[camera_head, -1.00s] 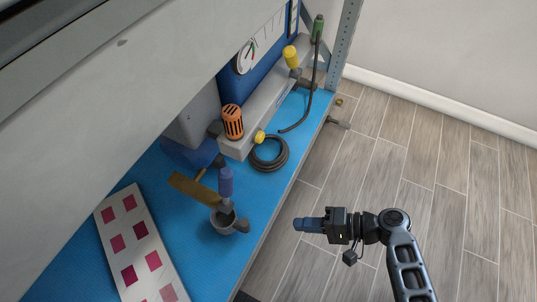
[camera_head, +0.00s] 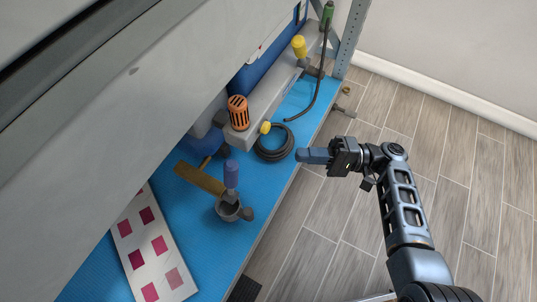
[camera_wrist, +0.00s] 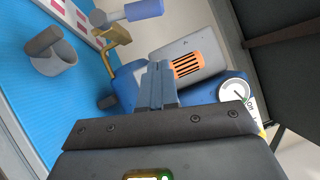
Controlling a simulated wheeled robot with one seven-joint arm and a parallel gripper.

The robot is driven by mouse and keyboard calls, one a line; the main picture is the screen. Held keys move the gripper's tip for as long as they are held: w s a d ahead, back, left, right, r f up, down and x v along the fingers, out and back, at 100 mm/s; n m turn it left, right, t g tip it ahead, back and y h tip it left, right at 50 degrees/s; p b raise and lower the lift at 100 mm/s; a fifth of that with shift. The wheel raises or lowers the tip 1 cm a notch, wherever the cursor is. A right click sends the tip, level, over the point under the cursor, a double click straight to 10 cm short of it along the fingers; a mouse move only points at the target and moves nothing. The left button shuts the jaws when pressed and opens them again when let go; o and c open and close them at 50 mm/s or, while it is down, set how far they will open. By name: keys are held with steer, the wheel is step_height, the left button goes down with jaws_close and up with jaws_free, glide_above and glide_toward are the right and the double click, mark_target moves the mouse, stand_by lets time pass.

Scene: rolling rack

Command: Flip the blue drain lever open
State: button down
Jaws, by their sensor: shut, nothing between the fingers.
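The blue lever (camera_head: 231,174) is a stubby blue cylinder standing up beside a brass-coloured pipe (camera_head: 200,178), above a small grey cup (camera_head: 228,208) on the blue mat. In the wrist view the blue lever (camera_wrist: 143,10) shows at the top edge, on a grey stem next to the brass pipe (camera_wrist: 115,36). My gripper (camera_head: 302,155) is shut and empty, at the mat's right edge near the black hose coil. It points left and is clearly apart from the lever. The wrist view shows its fingertips (camera_wrist: 158,68) together.
An orange slotted cap (camera_head: 238,112), a yellow knob (camera_head: 265,127) and a black hose coil (camera_head: 274,144) are behind the lever. A card with red squares (camera_head: 152,250) lies front left. A large grey panel (camera_head: 110,90) overhangs the left. Floor is open at right.

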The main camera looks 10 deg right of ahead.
mark_target(231, 183)
steer(key=s+x, duration=0.2)
steer(key=x, duration=1)
steer(key=shift+s+a+r, duration=0.3)
steer(key=shift+s+a, duration=0.05)
steer(key=shift+a, duration=0.1)
